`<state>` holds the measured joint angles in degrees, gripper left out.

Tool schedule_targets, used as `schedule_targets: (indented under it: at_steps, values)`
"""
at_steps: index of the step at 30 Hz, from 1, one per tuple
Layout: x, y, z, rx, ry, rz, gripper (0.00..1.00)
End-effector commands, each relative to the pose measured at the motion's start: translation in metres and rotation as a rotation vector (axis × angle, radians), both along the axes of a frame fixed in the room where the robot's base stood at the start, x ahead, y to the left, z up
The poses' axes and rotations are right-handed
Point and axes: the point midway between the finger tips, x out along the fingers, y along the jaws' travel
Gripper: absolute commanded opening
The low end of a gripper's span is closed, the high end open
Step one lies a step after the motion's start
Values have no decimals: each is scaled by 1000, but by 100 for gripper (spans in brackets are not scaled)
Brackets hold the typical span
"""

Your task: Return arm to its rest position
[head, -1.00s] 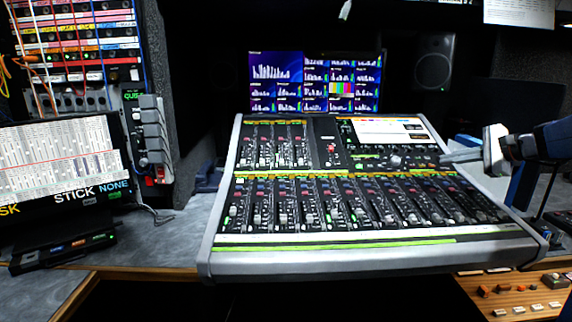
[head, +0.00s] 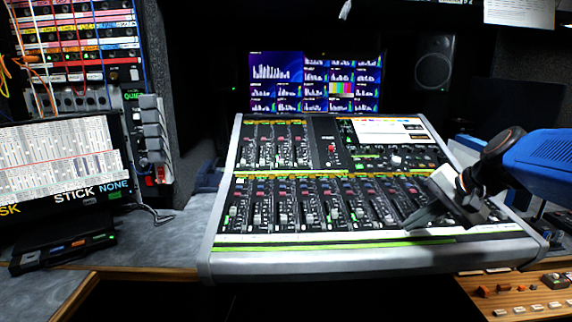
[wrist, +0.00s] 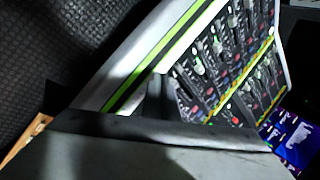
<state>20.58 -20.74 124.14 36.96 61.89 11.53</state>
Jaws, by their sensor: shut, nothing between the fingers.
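My gripper (head: 420,219) is in the head view, in front of the right part of the mixing console (head: 250,258). It is shut and empty, its fingers pointing down and to the left. It covers some of the faders at the console's lower right. I cannot tell how high it is above them. In the wrist view my gripper's finger (wrist: 158,97) appears dark against the console (wrist: 192,30), which lies at a slant.
A lit multiview screen (head: 315,82) and a speaker (head: 433,62) stand behind the console. A monitor (head: 60,160) and a patch rack (head: 75,45) are at the left. A wooden button panel (head: 515,295) is at the lower right. The grey desk (head: 165,240) left of the console is mostly bare.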

Motion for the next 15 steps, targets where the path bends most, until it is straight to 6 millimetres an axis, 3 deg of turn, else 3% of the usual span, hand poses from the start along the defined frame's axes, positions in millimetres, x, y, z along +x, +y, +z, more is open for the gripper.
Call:
schedule_targets:
  at_steps: [1,6,15]
  values:
    - [-20,11,-9,-55,-1,50,0]
    - [-79,27,-40,-246,-8,210,0]
    - [-166,27,-95,-576,-49,492,0]
